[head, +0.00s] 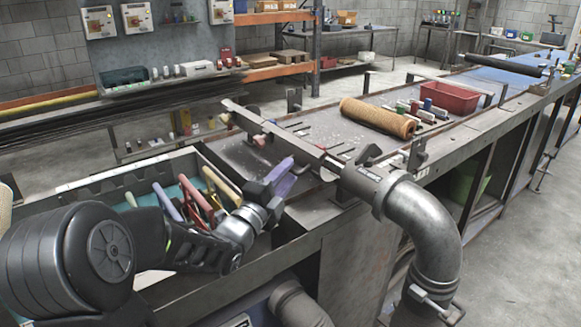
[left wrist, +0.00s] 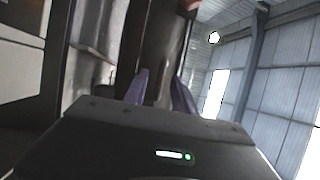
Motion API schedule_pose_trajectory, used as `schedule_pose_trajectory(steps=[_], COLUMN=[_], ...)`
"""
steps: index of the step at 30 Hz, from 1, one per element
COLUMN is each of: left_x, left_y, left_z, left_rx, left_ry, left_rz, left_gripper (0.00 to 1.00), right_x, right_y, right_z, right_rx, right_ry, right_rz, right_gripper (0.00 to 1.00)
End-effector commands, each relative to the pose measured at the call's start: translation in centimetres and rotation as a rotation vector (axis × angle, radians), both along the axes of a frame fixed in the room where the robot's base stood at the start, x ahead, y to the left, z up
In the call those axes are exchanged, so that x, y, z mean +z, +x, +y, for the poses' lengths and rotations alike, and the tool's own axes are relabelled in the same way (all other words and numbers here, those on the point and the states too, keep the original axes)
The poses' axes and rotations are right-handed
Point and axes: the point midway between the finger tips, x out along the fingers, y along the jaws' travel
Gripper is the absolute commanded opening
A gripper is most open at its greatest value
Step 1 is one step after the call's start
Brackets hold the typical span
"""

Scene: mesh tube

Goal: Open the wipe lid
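My left gripper (head: 284,176) reaches in from the left in the head view, beside the near side of a grey metal bar assembly (head: 283,146). Its two purple fingers stand apart in the left wrist view (left wrist: 160,77), with a narrow brownish upright shape visible between or behind them. I cannot tell whether they touch it. The bar assembly runs diagonally over the bench and meets a metal fitting (head: 365,183) at its right end. I cannot pick out which part is the wipe lid. My right gripper is not in view.
A grey elbow pipe (head: 425,215) stands at the bench's front edge. A tray (head: 75,192) with coloured-handled tools lies under my left arm. On the bench are a tan mesh roll (head: 377,117) and a red bin (head: 450,97). The floor at right is clear.

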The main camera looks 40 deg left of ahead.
Motion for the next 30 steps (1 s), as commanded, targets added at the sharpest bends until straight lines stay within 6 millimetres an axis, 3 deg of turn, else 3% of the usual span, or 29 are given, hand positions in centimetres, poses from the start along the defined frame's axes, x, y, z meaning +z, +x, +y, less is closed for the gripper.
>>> schedule_pose_trajectory(steps=[6,14,26,30], left_x=[0.4,0.4,0.4,0.4], left_y=[2.0,2.2,2.1,2.1], left_z=[0.2,0.3,0.3,0.3], left_rx=[0.001,0.001,0.001,0.001], left_ry=[0.0,0.0,0.0,0.0], left_rz=[0.001,0.0,0.001,0.001], left_gripper=[0.32,0.32,0.01,0.0], right_x=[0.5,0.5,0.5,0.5], right_y=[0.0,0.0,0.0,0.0], right_z=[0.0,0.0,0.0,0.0], right_rx=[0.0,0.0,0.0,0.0], right_ry=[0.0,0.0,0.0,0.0], right_rz=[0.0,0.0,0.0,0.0], right_gripper=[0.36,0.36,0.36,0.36])
